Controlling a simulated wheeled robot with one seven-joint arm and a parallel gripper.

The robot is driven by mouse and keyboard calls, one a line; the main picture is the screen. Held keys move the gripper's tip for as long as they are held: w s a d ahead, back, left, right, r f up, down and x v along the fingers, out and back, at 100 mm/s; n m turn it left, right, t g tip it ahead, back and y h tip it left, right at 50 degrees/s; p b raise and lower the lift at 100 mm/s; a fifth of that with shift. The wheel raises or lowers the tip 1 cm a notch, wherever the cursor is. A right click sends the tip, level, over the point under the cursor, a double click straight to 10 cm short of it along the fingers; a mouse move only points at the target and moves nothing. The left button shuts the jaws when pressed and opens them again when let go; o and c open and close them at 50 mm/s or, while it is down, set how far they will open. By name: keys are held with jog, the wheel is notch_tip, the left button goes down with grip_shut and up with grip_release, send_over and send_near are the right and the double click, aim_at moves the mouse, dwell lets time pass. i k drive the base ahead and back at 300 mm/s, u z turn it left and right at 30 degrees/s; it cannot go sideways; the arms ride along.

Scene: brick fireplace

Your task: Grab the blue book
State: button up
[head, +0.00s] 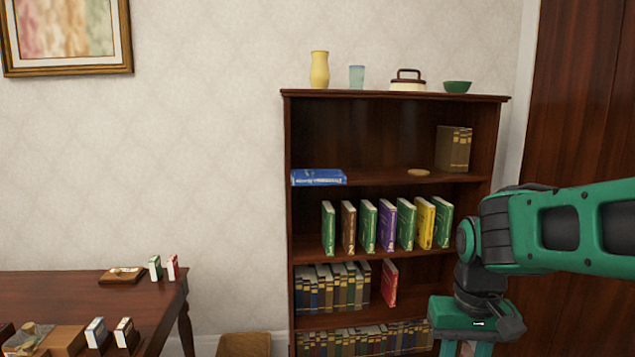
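A blue book (318,177) lies flat at the left end of an upper shelf of the dark wooden bookcase (287,225), its spine facing out. My arm comes in from the right side of the head view and bends down in front of the bookcase's lower right part. My gripper is at the bottom edge of the view, where only the green wrist part shows clearly. Its fingertips are cut off by the frame, so its opening is hidden. It is well to the right of and below the blue book, apart from it.
Upright green, brown, purple and yellow books (387,226) stand one shelf below. A brown book set (453,149) and a small round tan item (418,172) share the blue book's shelf. A yellow vase (319,70) and other vessels stand on top. A wooden table (150,298) is at left.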

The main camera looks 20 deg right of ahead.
aim_at(299, 177)
jog(key=z, duration=0.05)
jog(key=i, duration=1)
jog(key=u, duration=0.05)
